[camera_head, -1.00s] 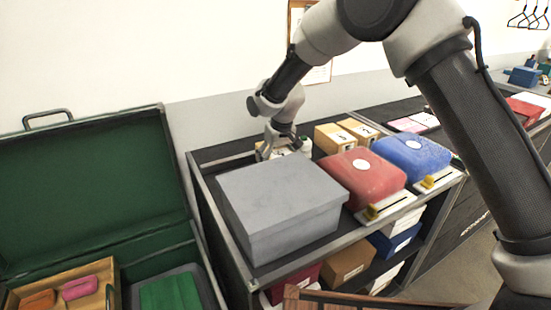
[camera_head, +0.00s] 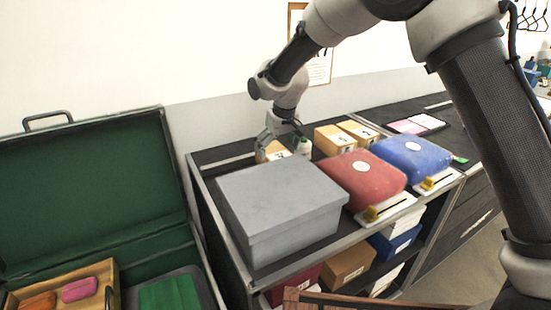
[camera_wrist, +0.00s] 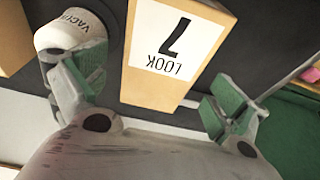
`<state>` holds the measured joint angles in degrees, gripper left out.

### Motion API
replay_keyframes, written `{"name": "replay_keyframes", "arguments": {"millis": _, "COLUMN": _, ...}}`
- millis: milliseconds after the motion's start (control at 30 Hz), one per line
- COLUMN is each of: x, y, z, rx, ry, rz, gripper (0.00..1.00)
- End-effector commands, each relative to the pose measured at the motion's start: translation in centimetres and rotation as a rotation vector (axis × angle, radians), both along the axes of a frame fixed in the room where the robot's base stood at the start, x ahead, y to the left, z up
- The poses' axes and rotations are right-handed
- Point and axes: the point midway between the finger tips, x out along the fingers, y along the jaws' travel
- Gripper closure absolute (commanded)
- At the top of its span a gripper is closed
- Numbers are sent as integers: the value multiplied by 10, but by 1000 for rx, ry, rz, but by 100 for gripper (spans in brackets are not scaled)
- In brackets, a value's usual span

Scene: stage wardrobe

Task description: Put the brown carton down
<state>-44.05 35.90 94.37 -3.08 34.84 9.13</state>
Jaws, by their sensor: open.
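The brown carton (camera_wrist: 178,50), with a white label reading "LOOK 7", lies between the spread green-padded fingers of my gripper (camera_wrist: 155,85) in the wrist view. Dark gaps show between its sides and both fingertips. In the head view, a small tan part of the carton (camera_head: 274,151) shows behind the grey box, on the dark top of the shelf unit. My gripper (camera_head: 281,138) is open just above it. The grey box hides the carton's lower part.
A white bottle (camera_wrist: 62,32) stands close by one finger. The large grey box (camera_head: 280,205) is in front, with red (camera_head: 360,180) and blue (camera_head: 412,157) cases to its right. Two tan cartons (camera_head: 335,140) stand behind the red case. An open green trunk (camera_head: 90,190) is at left.

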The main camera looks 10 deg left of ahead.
Motion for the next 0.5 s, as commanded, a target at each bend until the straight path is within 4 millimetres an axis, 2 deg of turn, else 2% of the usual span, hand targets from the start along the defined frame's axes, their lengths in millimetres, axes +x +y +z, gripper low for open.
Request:
{"name": "replay_keyframes", "arguments": {"millis": 100, "x": -6, "y": -4, "z": 27, "rx": 1, "ry": -2, "rz": 0, "gripper": 3}}
{"name": "replay_keyframes", "arguments": {"millis": 233, "x": -10, "y": -8, "z": 48, "rx": 1, "ry": -2, "rz": 0, "gripper": 3}}
{"name": "replay_keyframes", "arguments": {"millis": 367, "x": -13, "y": -10, "z": 60, "rx": 0, "ry": 0, "rz": 0, "gripper": 3}}
{"name": "replay_keyframes", "arguments": {"millis": 500, "x": -14, "y": -11, "z": 64, "rx": -1, "ry": 1, "rz": 0, "gripper": 3}}
